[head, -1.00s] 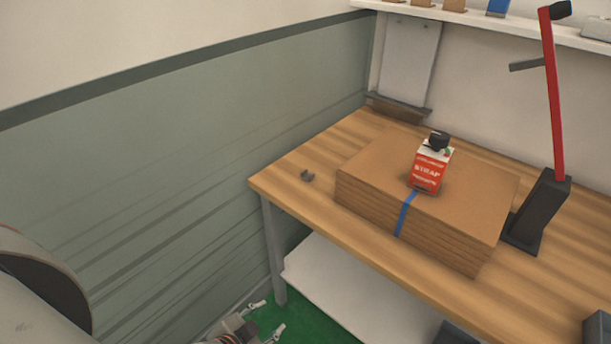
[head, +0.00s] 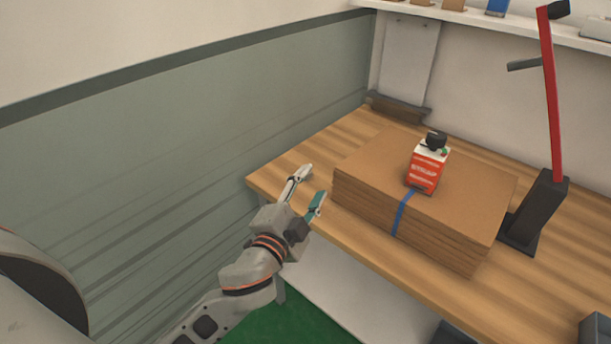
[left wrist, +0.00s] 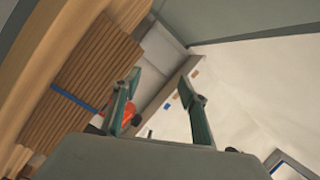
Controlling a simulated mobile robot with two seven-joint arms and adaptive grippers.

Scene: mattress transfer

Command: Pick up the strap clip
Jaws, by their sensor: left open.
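My left gripper (head: 312,183) is open and empty over the left end of the wooden table in the head view. Its two fingers point up and right, beside the cardboard stack. In the left wrist view the open fingers (left wrist: 160,82) stand apart with nothing between their tips. The small dark strap clip, seen earlier on the table left of the stack, is hidden now, apparently behind the gripper. The flat cardboard stack (head: 450,192) has a blue strap (head: 403,212) around it. My right gripper is in neither view.
A red-and-white box (head: 426,170) with a dark piece on top sits on the stack. A black stand with a red upright (head: 553,95) is to its right. The wooden table (head: 350,130) meets a wall at the back; a shelf runs above.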

